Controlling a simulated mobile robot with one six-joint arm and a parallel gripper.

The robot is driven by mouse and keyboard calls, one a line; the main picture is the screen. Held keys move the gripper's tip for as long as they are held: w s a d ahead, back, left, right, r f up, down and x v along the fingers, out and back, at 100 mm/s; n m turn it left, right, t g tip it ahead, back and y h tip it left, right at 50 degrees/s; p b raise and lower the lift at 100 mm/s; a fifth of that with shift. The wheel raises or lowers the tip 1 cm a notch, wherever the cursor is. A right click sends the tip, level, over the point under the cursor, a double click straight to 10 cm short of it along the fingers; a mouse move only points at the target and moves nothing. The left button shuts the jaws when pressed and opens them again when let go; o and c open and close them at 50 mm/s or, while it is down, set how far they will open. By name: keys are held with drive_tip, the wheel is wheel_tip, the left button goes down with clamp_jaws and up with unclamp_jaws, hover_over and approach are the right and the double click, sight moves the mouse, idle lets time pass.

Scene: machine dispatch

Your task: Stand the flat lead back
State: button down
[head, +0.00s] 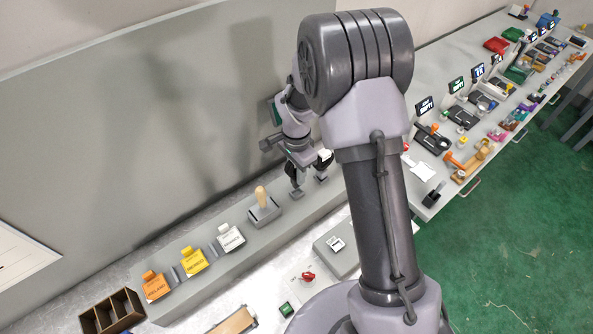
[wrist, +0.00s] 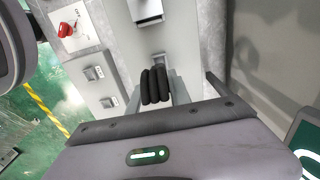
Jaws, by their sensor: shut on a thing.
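My gripper (wrist: 156,88) is shut on a black, ribbed bundle (wrist: 155,86), which looks like the lead. The bundle sits between the two grey fingers, just short of a small grey block (wrist: 160,59) on the shelf. I cannot tell whether it touches that block. In the head view my gripper (head: 306,174) hangs low over the far part of the long grey shelf (head: 205,263), with small grey blocks (head: 297,193) under it. My arm partly hides this area, and the lead's lower end is not clear.
A grey block with a wooden peg (head: 262,201) stands left of my gripper, then white (head: 230,238), yellow (head: 192,260) and orange (head: 155,286) labelled holders. The wall rises close behind. A red knob (wrist: 67,29) and grey boxes (wrist: 92,73) lie in front.

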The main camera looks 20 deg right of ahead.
drive_tip(key=shift+w+f+b, duration=0.2)
drive_tip(key=shift+f+b, duration=0.35)
drive_tip(key=shift+f, duration=0.55)
drive_tip(key=shift+s+r, duration=0.1)
drive_tip(key=shift+s, duration=0.1)
drive_tip(key=shift+w, duration=0.1)
drive_tip(key=shift+b, duration=0.6)
drive_tip(key=shift+f, duration=0.25)
idle(0.3)
